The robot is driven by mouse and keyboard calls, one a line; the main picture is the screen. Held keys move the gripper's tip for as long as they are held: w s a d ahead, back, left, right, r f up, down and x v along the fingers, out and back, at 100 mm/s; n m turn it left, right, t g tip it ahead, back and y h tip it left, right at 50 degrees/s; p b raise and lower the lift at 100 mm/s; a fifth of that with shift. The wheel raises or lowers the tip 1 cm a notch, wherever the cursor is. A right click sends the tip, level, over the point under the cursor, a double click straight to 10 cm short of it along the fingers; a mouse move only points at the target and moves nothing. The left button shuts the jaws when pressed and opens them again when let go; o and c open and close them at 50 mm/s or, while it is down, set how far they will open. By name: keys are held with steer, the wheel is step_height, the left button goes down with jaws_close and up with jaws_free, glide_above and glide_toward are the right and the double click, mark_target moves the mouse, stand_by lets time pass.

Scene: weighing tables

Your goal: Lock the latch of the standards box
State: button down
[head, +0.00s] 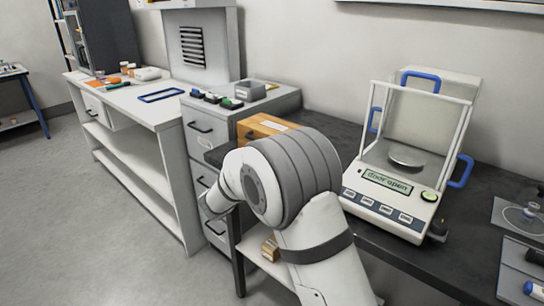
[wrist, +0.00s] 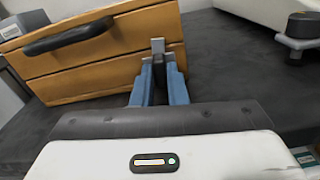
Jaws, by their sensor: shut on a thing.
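The standards box (head: 256,125) is an orange-brown wooden box with a pale label on top, partly hidden by my arm in the head view. In the wrist view the box (wrist: 100,70) fills the upper left, with a black handle (wrist: 70,37) on its front and a dark seam between lid and body. The latch (wrist: 158,47), a small grey and dark piece, stands at the box's front near its right end. My gripper (wrist: 159,78) has its blue fingers shut on the latch. The head view hides my fingers behind my arm.
A balance (head: 400,175) with "door open" on its display stands to the right on the dark table (head: 390,240). A drawer cabinet (head: 212,125) with small coloured items and a grey container stands left of the box. The dark surface around the box is mostly clear.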

steer(key=shift+r+n+p, duration=0.15)
steer(key=shift+n+p, duration=0.65)
steer(key=shift+p, duration=0.05)
steer(key=c, duration=1.7)
jaws_free()
steer(key=shift+a, duration=0.1)
steer(key=v, duration=0.7)
steer(key=shift+s+a, duration=0.2)
steer(key=shift+s, duration=0.05)
steer(key=shift+p, duration=0.3)
